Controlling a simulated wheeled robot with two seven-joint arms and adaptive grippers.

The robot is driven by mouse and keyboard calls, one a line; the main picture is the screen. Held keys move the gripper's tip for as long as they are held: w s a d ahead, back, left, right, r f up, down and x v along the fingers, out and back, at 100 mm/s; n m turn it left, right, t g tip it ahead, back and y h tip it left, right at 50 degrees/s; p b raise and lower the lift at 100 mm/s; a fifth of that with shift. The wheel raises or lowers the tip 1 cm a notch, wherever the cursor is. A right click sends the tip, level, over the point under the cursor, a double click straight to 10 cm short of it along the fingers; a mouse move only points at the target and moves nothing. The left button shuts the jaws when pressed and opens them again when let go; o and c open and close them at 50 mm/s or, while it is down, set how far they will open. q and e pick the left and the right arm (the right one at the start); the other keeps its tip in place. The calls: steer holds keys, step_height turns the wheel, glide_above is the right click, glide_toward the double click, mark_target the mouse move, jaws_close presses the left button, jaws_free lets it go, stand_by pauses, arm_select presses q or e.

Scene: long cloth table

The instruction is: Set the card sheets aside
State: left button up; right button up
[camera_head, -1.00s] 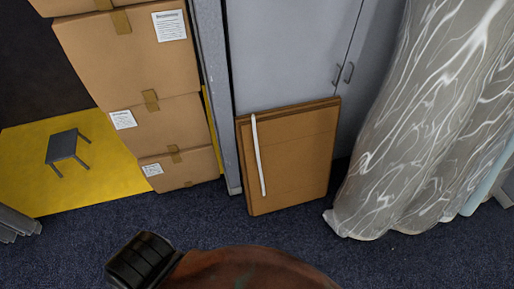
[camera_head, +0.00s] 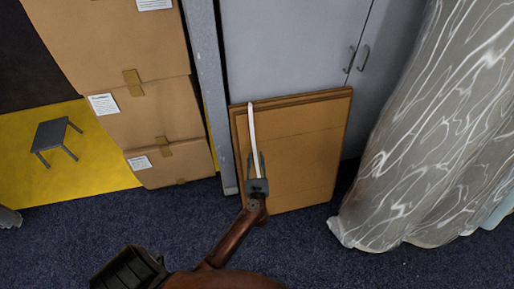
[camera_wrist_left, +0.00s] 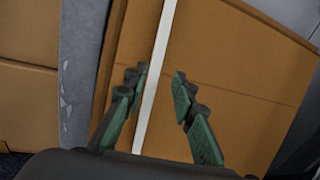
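The brown card sheets (camera_head: 309,150) stand upright as a flat stack, leaning against the grey cabinet. A white strap (camera_head: 252,128) runs down their front face, left of the middle. My left gripper (camera_head: 256,165) is in front of the sheets, at the lower part of the strap. In the left wrist view the card sheets (camera_wrist_left: 235,75) fill most of the picture. The white strap (camera_wrist_left: 155,75) passes between the open green-padded fingers of my left gripper (camera_wrist_left: 160,88), nearer the left finger. I cannot tell whether that finger touches it. My right gripper is not in view.
Stacked cardboard boxes (camera_head: 155,130) stand to the left, past a grey post (camera_head: 209,90). The grey cabinet (camera_head: 290,50) is behind the sheets. A patterned cloth (camera_head: 420,150) hangs to the floor on the right. Blue carpet (camera_head: 310,245) in front is clear.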

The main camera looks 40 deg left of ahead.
mark_target(255, 145)
arm_select(q)
steer(key=b+x, duration=0.1)
steer(key=x, duration=0.4)
steer(key=shift+w+f, duration=0.15)
steer(key=shift+w+a, duration=0.4)
steer(key=shift+w, duration=0.05)
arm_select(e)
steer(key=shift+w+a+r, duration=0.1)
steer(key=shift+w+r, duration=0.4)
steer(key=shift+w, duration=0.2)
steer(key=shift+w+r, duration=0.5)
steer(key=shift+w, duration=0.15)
arm_select(q)
steer(key=shift+c, duration=0.4)
jaws_close()
